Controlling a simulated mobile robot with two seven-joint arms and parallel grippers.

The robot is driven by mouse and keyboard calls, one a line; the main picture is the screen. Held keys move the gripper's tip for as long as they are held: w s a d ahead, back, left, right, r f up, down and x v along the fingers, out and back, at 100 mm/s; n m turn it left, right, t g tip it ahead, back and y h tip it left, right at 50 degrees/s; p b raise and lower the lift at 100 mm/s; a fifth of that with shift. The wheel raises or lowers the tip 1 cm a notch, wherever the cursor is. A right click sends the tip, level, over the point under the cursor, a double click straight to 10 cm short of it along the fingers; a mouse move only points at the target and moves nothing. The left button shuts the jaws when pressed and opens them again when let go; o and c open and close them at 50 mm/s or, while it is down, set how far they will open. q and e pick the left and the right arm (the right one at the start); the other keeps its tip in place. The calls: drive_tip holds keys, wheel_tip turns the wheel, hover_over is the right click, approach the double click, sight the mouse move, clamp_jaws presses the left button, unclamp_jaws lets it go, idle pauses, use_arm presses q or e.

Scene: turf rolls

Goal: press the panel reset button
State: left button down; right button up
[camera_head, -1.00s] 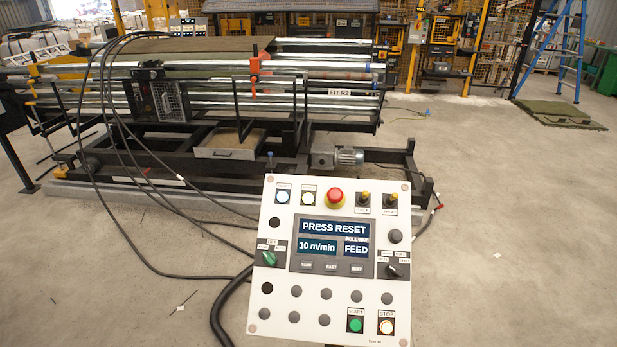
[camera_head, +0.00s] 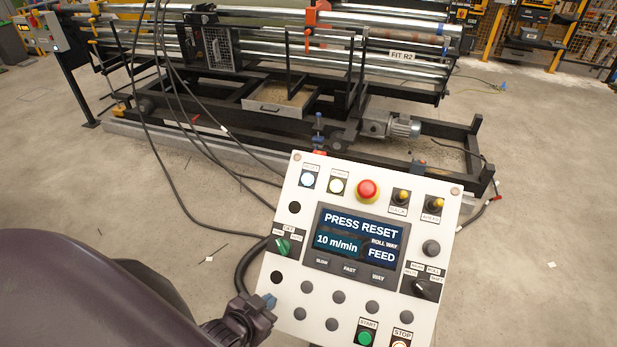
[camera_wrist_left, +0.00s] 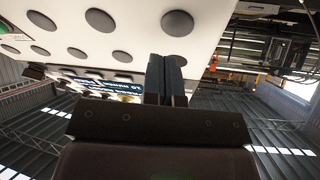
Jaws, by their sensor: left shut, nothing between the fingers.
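The white control panel (camera_head: 290,290) stands tilted in the head view, its screen (camera_head: 360,240) reading "PRESS RESET", "10 m/min" and "FEED". At its top left is a lit pale-blue button (camera_head: 307,179) whose small label looks like "RESET". A lit pale-yellow button (camera_head: 337,186) is beside it. My left gripper (camera_head: 268,301) is shut and empty at the panel's lower left edge, well below the lit buttons. In the left wrist view its closed fingers (camera_wrist_left: 166,72) are near a round grey cap (camera_wrist_left: 177,23); I cannot tell whether they touch. My right gripper is out of sight.
A red emergency stop (camera_head: 367,190) and two yellow-tipped switches are along the panel's top. A green start button (camera_head: 365,338) is at the bottom. Black cables (camera_head: 245,262) run beside the panel's left edge. The roller machine (camera_head: 330,110) stands behind; concrete floor is open to the right.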

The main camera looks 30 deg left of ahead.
use_arm(q)
drive_tip(key=shift+w+r, duration=0.2)
drive_tip(key=shift+r, duration=0.05)
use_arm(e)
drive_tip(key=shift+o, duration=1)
use_arm(q)
drive_tip(key=shift+r+g, duration=0.3)
wheel_tip(320, 180, up, 10)
drive_tip(key=s+n+g+y+p, duration=0.1)
drive_tip(key=s+g+y+p, duration=0.15)
drive_tip(key=g, duration=0.35)
drive_tip(key=w+a+r+n+t+y, duration=0.3)
drive_tip(key=w+r+t+y, duration=0.4)
drive_tip(key=w+r, duration=0.8)
drive_tip(key=w+b, duration=0.1)
drive_tip(key=w, duration=0.3)
drive_tip(key=shift+r+t, duration=0.15)
drive_tip(key=shift+t, duration=0.15)
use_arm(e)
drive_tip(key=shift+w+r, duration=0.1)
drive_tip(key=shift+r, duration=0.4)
use_arm(q)
drive_tip(key=shift+w+y, duration=0.1)
drive_tip(key=shift+y, duration=0.15)
